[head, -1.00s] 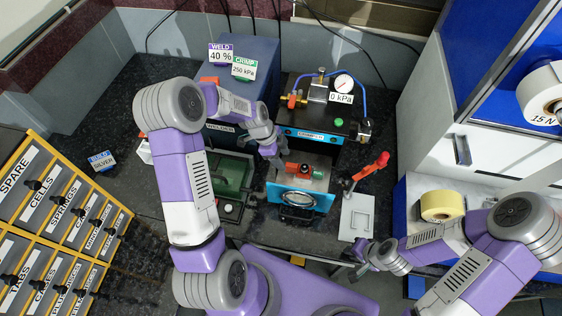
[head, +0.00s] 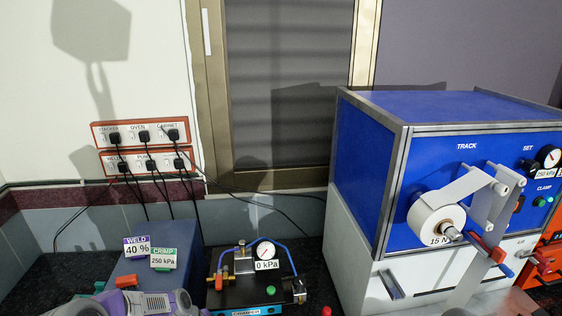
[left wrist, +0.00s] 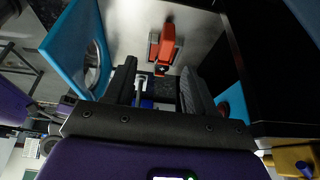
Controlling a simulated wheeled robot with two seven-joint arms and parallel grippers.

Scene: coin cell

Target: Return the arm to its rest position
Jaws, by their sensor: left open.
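My left gripper (left wrist: 158,92) shows in the left wrist view with its two dark fingers apart. A red-orange part (left wrist: 166,45) lies on a bare metal surface just beyond the fingertips. I cannot tell whether anything touches the fingers. In the head view only a purple and grey piece of my left arm (head: 150,304) shows at the bottom left, in front of the welder box; its gripper is below the frame. My right gripper is in neither current view.
A blue panel with a round opening (left wrist: 66,45) stands left of the gripper, close to it. A dark wall (left wrist: 265,70) is at its right.

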